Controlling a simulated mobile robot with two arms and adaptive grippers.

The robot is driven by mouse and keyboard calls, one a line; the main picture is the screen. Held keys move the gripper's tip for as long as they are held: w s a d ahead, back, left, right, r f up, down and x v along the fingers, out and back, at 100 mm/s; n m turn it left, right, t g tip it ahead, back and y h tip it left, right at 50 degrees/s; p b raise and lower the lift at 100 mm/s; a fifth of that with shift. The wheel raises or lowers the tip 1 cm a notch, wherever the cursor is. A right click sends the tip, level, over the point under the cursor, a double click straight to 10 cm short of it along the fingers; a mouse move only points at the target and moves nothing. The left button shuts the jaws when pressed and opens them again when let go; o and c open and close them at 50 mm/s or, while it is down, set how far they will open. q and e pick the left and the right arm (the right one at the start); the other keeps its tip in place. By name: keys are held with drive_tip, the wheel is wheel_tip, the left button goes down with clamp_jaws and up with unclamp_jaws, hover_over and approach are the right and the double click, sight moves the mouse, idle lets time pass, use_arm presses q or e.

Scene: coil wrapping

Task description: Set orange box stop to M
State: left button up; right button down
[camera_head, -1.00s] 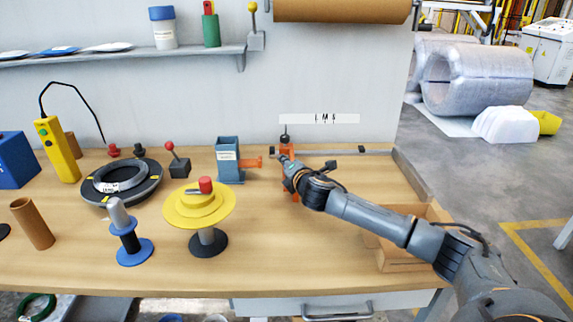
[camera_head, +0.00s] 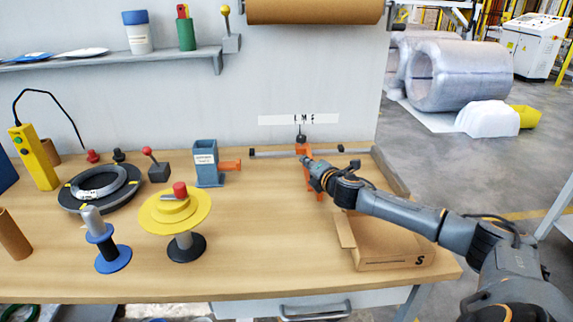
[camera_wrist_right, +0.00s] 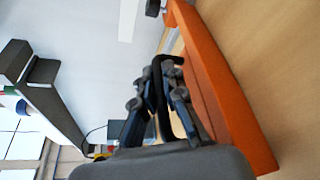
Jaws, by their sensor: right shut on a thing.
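The orange box stop (camera_head: 309,187) sits on a grey rail (camera_head: 270,154) at the back right of the bench. Its dark knob (camera_head: 301,138) stands below the middle letter of the white label strip (camera_head: 275,120), which appears to read L, M and a third unclear letter. My right gripper (camera_head: 306,161) is at the stop's upper part, shut on it. In the right wrist view the stop is a long orange bar (camera_wrist_right: 228,100) beside the gripper fingers (camera_wrist_right: 165,75). The exact contact is partly hidden. My left gripper is not in view.
An open cardboard box (camera_head: 395,262) marked S stands under my right arm. A blue-grey holder (camera_head: 206,170) with an orange arm is left of the rail. A yellow spool stand (camera_head: 170,213) and a black ring (camera_head: 75,200) are farther left. The bench middle is mostly clear.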

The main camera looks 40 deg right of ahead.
drive_tip(key=shift+s+d, duration=0.35)
drive_tip(key=shift+d, duration=0.15)
drive_tip(key=shift+s+d, duration=0.1)
drive_tip(key=shift+d, duration=0.1)
drive_tip(key=c, duration=1.7)
unclamp_jaws()
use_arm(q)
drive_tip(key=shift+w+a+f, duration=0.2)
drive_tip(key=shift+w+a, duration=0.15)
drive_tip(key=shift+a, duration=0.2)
use_arm(e)
drive_tip(key=shift+s, duration=0.1)
drive_tip(key=v, duration=0.6)
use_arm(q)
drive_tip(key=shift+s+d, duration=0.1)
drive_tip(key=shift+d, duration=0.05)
use_arm(e)
drive_tip(key=shift+s+a+r, duration=0.2)
drive_tip(key=shift+s, duration=0.4)
